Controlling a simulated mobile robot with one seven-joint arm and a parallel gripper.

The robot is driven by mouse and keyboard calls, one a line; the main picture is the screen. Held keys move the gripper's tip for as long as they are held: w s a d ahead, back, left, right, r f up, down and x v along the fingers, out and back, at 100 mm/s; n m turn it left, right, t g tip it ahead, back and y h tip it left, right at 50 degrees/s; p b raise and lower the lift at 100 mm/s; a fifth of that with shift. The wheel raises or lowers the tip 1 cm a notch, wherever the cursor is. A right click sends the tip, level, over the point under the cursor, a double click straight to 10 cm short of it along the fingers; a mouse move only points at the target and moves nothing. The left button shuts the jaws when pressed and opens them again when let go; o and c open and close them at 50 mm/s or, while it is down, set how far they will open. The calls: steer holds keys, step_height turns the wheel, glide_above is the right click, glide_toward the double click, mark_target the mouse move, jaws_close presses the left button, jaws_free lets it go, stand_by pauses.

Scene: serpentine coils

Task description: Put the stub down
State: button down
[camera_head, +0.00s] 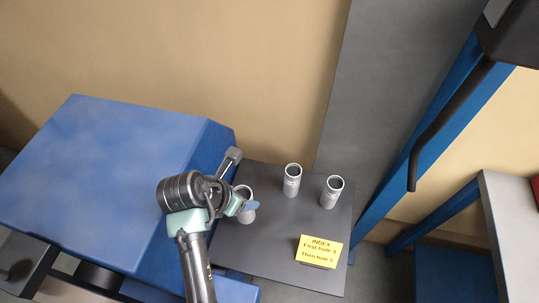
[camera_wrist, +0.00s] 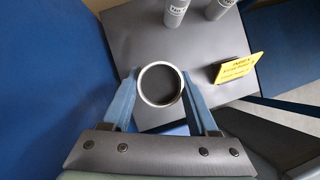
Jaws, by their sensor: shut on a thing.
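The stub is a short grey tube with a pale rim; in the head view the stub (camera_head: 244,191) is at the left side of a dark grey table (camera_head: 272,258). My gripper (camera_head: 245,204) is shut on it. In the wrist view the stub (camera_wrist: 160,85) shows from above, open end up, between the two blue fingers of my gripper (camera_wrist: 160,100). Its base is hidden, so I cannot tell whether it touches the table. Two similar grey stubs stand upright on the table, a middle stub (camera_head: 292,180) and a right stub (camera_head: 332,192).
A yellow sign (camera_head: 319,251) reading "INDEX, First hole 3, Then hole 5" stands at the table's front right. A large blue box-like body (camera_head: 120,170) adjoins on the left. A blue frame with a black handle (camera_head: 430,130) is at right. The table's front middle is bare.

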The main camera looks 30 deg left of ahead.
mark_target(245, 215)
step_height(245, 215, down, 5)
steer(key=shift+s+d+f, duration=0.1)
steer(key=shift+s+f, duration=0.05)
steer(key=shift+f, duration=2.25)
steer(key=shift+c, duration=0.9)
jaws_free()
steer(key=v, duration=1.2)
steer(key=shift+p, duration=0.3)
